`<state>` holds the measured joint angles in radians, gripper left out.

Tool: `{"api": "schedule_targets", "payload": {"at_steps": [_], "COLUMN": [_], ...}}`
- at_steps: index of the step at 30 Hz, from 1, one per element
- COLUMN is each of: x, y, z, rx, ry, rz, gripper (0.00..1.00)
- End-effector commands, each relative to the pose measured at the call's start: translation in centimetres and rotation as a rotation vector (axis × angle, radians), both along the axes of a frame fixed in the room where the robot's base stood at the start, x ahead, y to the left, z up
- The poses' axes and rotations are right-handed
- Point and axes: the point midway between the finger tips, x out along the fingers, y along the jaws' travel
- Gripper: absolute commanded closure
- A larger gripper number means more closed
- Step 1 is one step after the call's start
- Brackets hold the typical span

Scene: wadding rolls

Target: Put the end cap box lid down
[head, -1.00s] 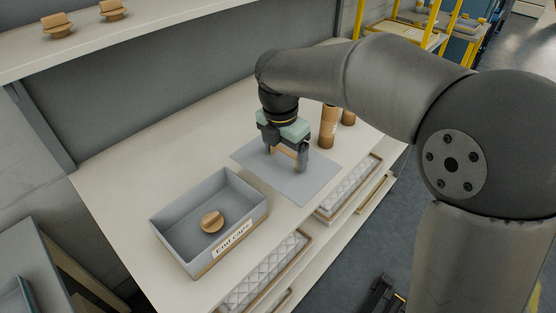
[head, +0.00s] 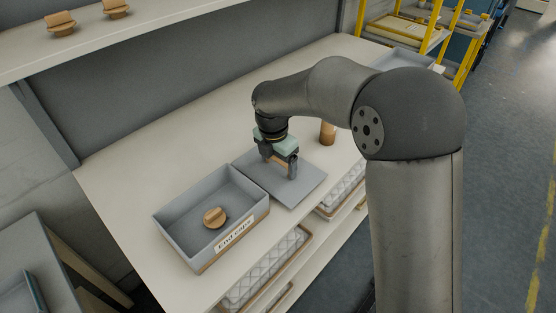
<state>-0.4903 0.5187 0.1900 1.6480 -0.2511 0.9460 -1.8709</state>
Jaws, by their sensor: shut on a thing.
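The end cap box (head: 178,237) is an open grey box labelled "End caps" on the white bench. One wooden end cap (head: 215,217) lies inside it. The lid (head: 306,184) is a flat grey panel with a wooden handle (head: 280,160), just right of the box. My gripper (head: 281,168) is above the lid, shut on its handle, which the fingers partly hide. The lid's near-left edge runs close along the box's right wall. I cannot tell whether they touch, or whether the lid rests on the bench.
A grey tray (head: 405,60) is at the bench's far end. Two wooden caps (head: 60,24) sit on the upper shelf. Quilted wadding (head: 262,268) lies below the bench edge. Bench left of the box is clear.

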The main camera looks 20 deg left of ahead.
Motion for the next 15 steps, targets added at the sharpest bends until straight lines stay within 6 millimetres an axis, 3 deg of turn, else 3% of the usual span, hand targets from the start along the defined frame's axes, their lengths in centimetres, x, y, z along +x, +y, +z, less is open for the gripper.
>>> {"api": "schedule_targets", "payload": {"at_steps": [3, 4, 5, 15], "x": [0.0, 0.0, 0.0, -0.01], "y": [-0.01, 0.0, -0.01, 0.03], "z": [-0.4, -0.29, -0.27, 0.39], "rx": [0.0, 0.0, 0.0, 0.001], "ry": [0.0, 0.0, 0.0, -0.001], "rz": [0.0, 0.0, 0.0, -0.001], "gripper": [0.41, 0.09, 0.01, 0.0]}}
